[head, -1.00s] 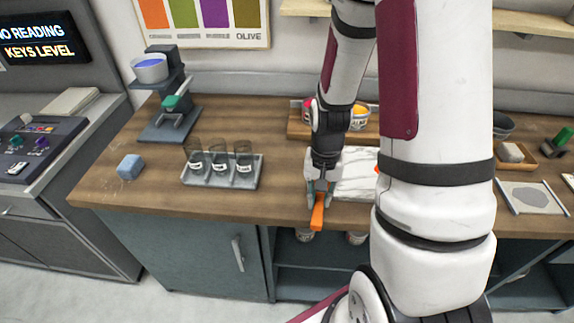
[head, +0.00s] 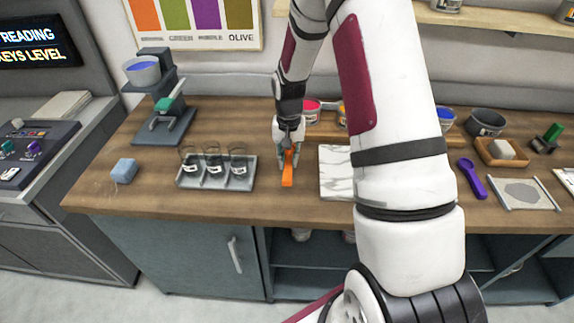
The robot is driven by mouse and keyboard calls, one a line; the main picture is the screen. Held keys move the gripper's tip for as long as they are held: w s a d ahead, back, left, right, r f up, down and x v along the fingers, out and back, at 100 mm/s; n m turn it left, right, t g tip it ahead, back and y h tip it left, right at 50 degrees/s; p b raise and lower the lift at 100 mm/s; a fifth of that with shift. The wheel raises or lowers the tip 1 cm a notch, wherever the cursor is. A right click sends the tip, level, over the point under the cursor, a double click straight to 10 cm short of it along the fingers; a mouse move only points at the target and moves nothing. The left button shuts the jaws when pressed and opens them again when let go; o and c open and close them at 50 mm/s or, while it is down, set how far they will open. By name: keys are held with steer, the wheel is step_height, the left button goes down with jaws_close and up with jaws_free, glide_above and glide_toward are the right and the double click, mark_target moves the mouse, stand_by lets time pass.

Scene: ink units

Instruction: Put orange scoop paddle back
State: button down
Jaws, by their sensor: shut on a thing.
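The orange scoop paddle (head: 287,174) is in my gripper (head: 289,148), which is shut on it. The paddle hangs down over the wooden bench (head: 270,208), between the tray of jars and the marble slab. I cannot tell whether its lower end touches the bench top. A red tub (head: 309,110) and an orange-yellow tub (head: 342,115), partly hidden by my arm, stand on a wooden riser behind. A blue tub (head: 446,119) shows to the right of my arm.
A grey tray (head: 240,184) with three labelled glass jars stands left of my gripper. The white marble slab (head: 336,180) lies to the right, partly behind my arm. A purple scoop paddle (head: 472,178) lies farther right. A blue block (head: 124,171) sits near the left end.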

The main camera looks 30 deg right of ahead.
mark_target(287, 160)
steer(key=shift+w, duration=0.35)
steer(key=shift+w+f+p, duration=0.1)
steer(key=shift+f+p, duration=0.35)
steer(key=shift+f, duration=1.35)
steer(key=c, duration=1.4)
jaws_free()
steer(key=shift+c, duration=0.2)
steer(key=shift+r, duration=0.1)
